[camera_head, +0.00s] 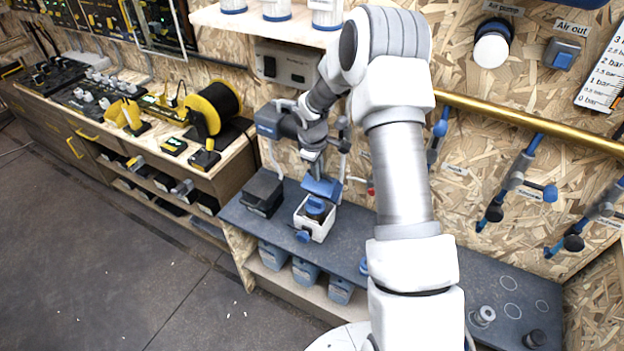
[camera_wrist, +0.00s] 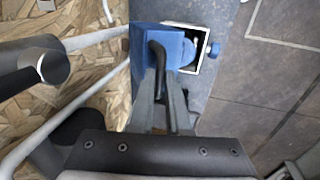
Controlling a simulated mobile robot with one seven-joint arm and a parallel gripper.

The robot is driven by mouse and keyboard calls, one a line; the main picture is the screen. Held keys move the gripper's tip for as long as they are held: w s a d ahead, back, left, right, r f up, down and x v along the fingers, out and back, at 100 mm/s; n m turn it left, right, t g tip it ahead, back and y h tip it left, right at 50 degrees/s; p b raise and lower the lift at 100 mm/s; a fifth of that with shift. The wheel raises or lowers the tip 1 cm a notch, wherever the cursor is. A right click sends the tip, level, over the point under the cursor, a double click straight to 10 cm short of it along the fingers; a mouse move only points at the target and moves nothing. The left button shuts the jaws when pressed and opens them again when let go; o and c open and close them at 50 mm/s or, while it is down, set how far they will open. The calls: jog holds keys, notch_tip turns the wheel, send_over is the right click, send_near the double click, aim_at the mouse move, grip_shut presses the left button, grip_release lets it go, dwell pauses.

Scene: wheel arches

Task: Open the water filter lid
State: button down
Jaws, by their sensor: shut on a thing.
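The water filter is a small white box (camera_head: 316,224) on the dark grey shelf, with a blue knob (camera_head: 303,236) on its front. Its top is open, and a dark and blue part shows inside. The blue lid (camera_head: 322,188) is tilted up at the back of the box. Whether it still touches the box I cannot tell. My gripper (camera_head: 318,172) is shut on the lid's dark handle. In the wrist view the fingers (camera_wrist: 160,88) close around the black handle (camera_wrist: 157,58) on the blue lid (camera_wrist: 145,38), with the white box rim (camera_wrist: 203,62) beyond.
A dark box (camera_head: 262,192) stands left of the filter on the grey shelf (camera_head: 400,262). Blue containers (camera_head: 305,271) sit below. The wall with a grey panel (camera_head: 288,65) is close behind my gripper. Blue-handled valves (camera_head: 508,187) hang at right. Floor in front is clear.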

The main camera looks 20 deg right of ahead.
jog(key=shift+w+d+f, duration=0.1)
jog(key=shift+w+d, duration=0.1)
jog(key=shift+d, duration=0.25)
jog(key=shift+w+d+f, duration=0.1)
jog(key=shift+w+d, duration=0.1)
jog(key=shift+d, duration=0.25)
jog(key=c, duration=0.9)
grip_release()
jog(key=shift+w, duration=0.15)
jog(key=shift+r, duration=0.15)
jog(key=shift+w+a+r, duration=0.1)
jog(key=shift+r, duration=0.05)
jog(key=shift+r, duration=0.35)
jog(key=v, duration=0.6)
jog(key=shift+a+r, duration=0.1)
jog(key=shift+r, duration=0.15)
